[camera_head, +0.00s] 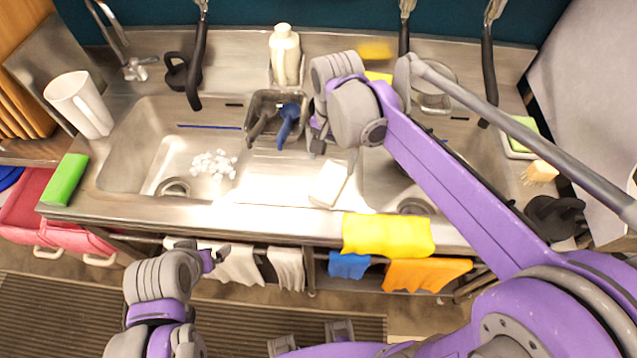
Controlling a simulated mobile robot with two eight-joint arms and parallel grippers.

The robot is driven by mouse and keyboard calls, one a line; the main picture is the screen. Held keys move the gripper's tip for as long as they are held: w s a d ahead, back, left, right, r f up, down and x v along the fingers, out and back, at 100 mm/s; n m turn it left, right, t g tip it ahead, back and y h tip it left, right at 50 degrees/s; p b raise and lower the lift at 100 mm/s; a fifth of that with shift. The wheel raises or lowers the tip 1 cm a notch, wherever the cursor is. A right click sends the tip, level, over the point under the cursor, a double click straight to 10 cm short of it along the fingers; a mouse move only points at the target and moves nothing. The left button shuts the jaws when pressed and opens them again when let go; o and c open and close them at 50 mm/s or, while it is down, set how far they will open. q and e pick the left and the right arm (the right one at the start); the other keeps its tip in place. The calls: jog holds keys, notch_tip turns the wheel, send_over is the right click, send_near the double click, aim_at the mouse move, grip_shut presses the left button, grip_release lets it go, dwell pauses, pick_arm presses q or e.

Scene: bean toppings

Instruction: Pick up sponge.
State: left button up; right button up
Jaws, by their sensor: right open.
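Several things here look like sponges. A bright green block (65,180) lies on the counter's left front edge. A yellow-green block (524,134) rests in a white holder at the right. A yellow piece (378,77) shows partly behind my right arm. A white block (329,184) lies at the front middle of the sink unit. My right gripper (318,142) is open over the middle of the sink, beside the dark caddy and above the white block. My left gripper (214,258) is low in front of the counter, apart from all of these; its jaws are unclear.
A dark caddy (262,100) holds a blue-handled brush. A soap bottle (285,55) stands behind it. A white pitcher (80,104) stands at the left. White bits (214,164) lie in the left basin. A yellow cloth (388,236) hangs over the front edge. My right arm covers much of the right basin.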

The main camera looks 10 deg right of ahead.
aim_at(330, 181)
notch_tip(330, 181, down, 4)
jog(key=shift+d+r, duration=0.1)
jog(key=shift+r, duration=0.05)
jog(key=shift+s+a+f, duration=0.1)
jog(key=shift+f, duration=1.3)
jog(key=shift+a+f, duration=0.1)
jog(key=shift+f, duration=1.25)
jog(key=shift+c, duration=0.3)
jog(key=c, duration=1.2)
jog(key=shift+c, duration=0.2)
jog(key=shift+r, duration=0.15)
